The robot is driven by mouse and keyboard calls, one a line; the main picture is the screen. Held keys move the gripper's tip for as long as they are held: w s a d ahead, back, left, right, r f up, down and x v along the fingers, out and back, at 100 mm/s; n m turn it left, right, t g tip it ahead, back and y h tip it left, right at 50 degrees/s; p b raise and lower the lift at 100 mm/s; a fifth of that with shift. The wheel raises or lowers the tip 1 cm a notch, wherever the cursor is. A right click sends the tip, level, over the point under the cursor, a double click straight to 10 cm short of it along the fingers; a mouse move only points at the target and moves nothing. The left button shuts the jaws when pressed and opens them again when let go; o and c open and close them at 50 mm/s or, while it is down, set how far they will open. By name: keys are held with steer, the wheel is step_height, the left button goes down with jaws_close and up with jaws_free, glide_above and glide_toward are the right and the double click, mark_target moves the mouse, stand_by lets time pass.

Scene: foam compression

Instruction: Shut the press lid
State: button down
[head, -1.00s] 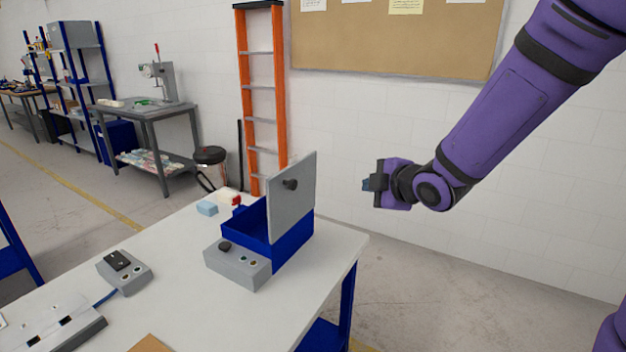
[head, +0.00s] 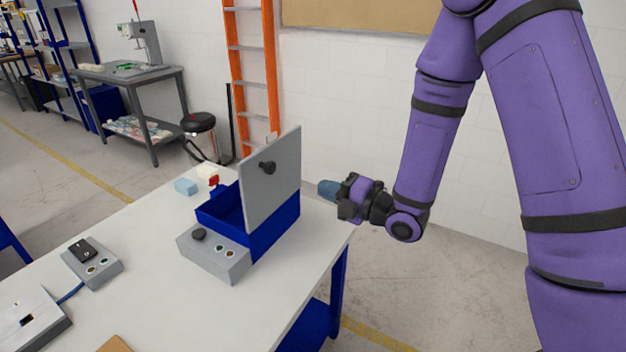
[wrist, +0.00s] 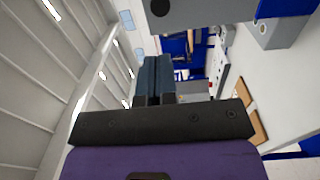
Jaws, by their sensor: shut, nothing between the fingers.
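The press (head: 275,228) is a blue box with a grey front panel, standing on the white table. The lid also shows at the top of the wrist view (wrist: 215,12). In the wrist view the blue-grey fingers (wrist: 153,80) are together.
The white table (head: 150,285) holds a control box (head: 93,266) at left, a light blue block (head: 186,187) and a pale block (head: 207,171) behind the press. An orange ladder (head: 252,75) leans at the wall. Floor right of the table is clear.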

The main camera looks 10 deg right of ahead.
mark_target(272, 167)
steer(key=x, duration=1.2)
steer(key=shift+w+a, duration=0.25)
steer(key=shift+a, duration=0.1)
steer(key=shift+w+a+r+g+h, duration=0.3)
steer(key=shift+w+a+r, duration=0.1)
steer(key=shift+a, duration=0.2)
steer(key=w+a+g+h, duration=0.4)
steer(key=w+a+h, duration=0.15)
steer(key=a, duration=0.25)
steer(key=f+x, duration=0.1)
steer(key=x, duration=1.8)
steer(key=shift+d+f, duration=0.15)
steer(key=shift+f, duration=0.1)
